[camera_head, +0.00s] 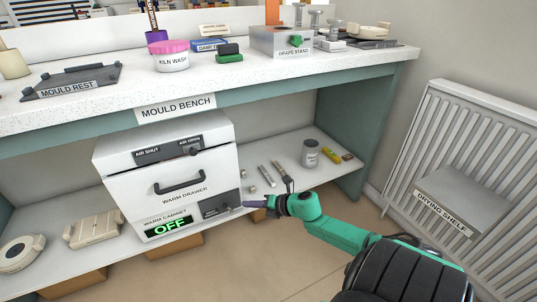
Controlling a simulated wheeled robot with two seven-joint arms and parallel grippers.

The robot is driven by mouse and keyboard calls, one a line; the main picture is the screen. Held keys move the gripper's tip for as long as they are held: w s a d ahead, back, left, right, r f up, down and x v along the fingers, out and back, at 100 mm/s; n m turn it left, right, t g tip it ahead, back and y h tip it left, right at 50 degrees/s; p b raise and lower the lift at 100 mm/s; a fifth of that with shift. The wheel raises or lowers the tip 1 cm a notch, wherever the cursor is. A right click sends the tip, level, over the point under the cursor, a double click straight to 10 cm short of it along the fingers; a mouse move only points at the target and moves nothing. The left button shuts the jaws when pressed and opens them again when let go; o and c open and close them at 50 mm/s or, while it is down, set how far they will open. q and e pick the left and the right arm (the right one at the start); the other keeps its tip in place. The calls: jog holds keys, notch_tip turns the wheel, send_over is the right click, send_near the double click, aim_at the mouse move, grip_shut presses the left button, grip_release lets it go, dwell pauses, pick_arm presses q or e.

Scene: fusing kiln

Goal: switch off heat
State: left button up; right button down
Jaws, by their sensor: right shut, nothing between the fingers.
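The white warm cabinet (120,190) stands on the lower shelf of the mould bench. Its display (170,226) reads OFF in green. To the right of the display is a dark control panel (213,208) with small lettering too small to read. My right gripper (246,204) is shut and empty, its tip at or very near the panel's right edge; I cannot tell whether it touches. The gripper may hide part of the controls. The warm drawer (155,200) above the display looks closed, with a dark handle (179,184). My left gripper is out of view.
The bench top (130,90) overhangs the cabinet and holds a kiln wash jar (172,58) and a drape stand (281,42). A radiator with a drying shelf (460,205) stands at the right.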

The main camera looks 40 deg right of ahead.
jog(key=p+v, duration=0.1)
jog(key=v, duration=0.4)
jog(key=shift+s+d+r+p, duration=0.1)
jog(key=shift+s+d+p, duration=0.15)
jog(key=shift+s+p, duration=0.15)
